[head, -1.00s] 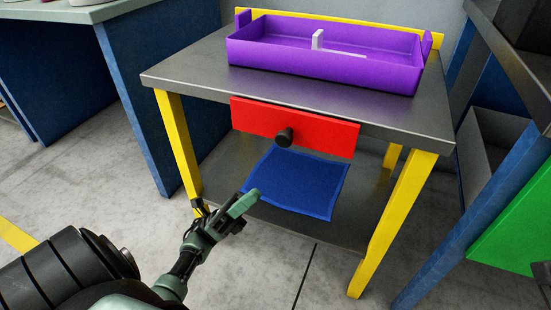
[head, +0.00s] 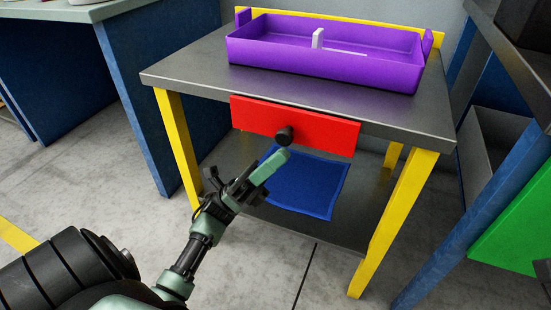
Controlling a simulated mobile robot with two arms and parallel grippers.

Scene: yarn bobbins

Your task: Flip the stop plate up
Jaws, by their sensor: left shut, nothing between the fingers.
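A red plate (head: 325,132) hangs at the front of the metal table, just below its top edge, facing me. It looks like the stop plate and hangs down. A black round knob (head: 284,135) sticks out of its lower left-middle part. My left gripper (head: 277,163) is shut and empty, pointing up and to the right. Its fingertips show just below the knob; whether they touch it I cannot tell. My right gripper is not in view.
A purple tray (head: 300,68) with a white upright piece (head: 317,38) stands on the table top (head: 190,72). A blue cloth-like sheet (head: 318,190) lies on the lower shelf. Yellow legs (head: 400,215) stand at both sides. A green panel (head: 515,215) is at right.

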